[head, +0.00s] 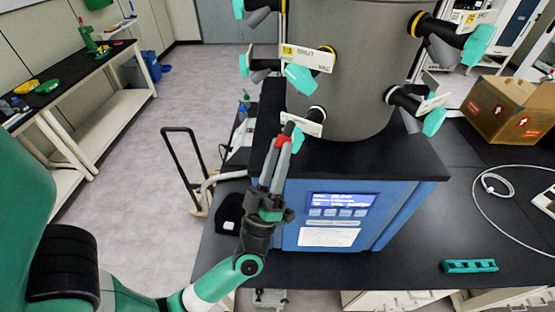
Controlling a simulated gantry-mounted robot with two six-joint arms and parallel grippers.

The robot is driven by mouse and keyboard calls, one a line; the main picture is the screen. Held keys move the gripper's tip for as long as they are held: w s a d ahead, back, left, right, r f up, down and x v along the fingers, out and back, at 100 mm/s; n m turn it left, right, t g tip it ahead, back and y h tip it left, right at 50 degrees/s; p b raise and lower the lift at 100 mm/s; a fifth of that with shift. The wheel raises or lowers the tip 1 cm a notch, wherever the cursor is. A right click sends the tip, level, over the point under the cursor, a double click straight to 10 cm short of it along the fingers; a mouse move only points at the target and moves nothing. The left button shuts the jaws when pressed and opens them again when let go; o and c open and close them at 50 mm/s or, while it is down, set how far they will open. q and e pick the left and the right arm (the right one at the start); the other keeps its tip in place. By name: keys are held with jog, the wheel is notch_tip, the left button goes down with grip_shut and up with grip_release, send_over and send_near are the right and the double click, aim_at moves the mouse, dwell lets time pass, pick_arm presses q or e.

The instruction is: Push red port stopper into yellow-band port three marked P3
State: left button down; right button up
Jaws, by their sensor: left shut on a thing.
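My left gripper (283,146) is shut on the red port stopper (283,141), which shows between its fingertips above the front left of the blue dryer base. The stopper is near the lower left port (316,113), its white label plate (301,122) and a teal valve handle (297,139); I cannot tell whether it touches them. Above, a port with a yellow band (331,50) carries a label with a yellow patch (288,50), too small to read surely as P3. Other yellow-banded ports are at the upper right (414,23) and top left (284,7). My right gripper is not in view.
The grey chamber (350,90) stands on the blue dryer base (388,205), ringed by ports with teal handles. A cardboard box (505,108), a white cable (482,205) and a teal rack (469,266) lie on the black bench to the right. A cart (185,160) stands left.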

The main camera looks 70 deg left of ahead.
aim_at(294, 124)
pick_arm(q)
jog(key=shift+w+p+x, duration=0.15)
jog(key=shift+p+x, duration=0.25)
jog(key=shift+x, duration=0.7)
jog(key=shift+w+p+x, duration=0.15)
jog(key=shift+p+x, duration=0.25)
jog(key=shift+x, duration=0.65)
jog(key=shift+f, duration=0.2)
jog(key=shift+w+p+x, duration=0.2)
jog(key=shift+p+x, duration=0.7)
jog(key=shift+x, duration=0.75)
jog(key=c, duration=0.5)
grip_release()
jog(key=shift+f, duration=0.15)
jog(key=b+v, duration=0.4)
jog(key=v, duration=0.7)
jog(key=shift+s+d+f, duration=0.15)
jog(key=shift+f, duration=0.05)
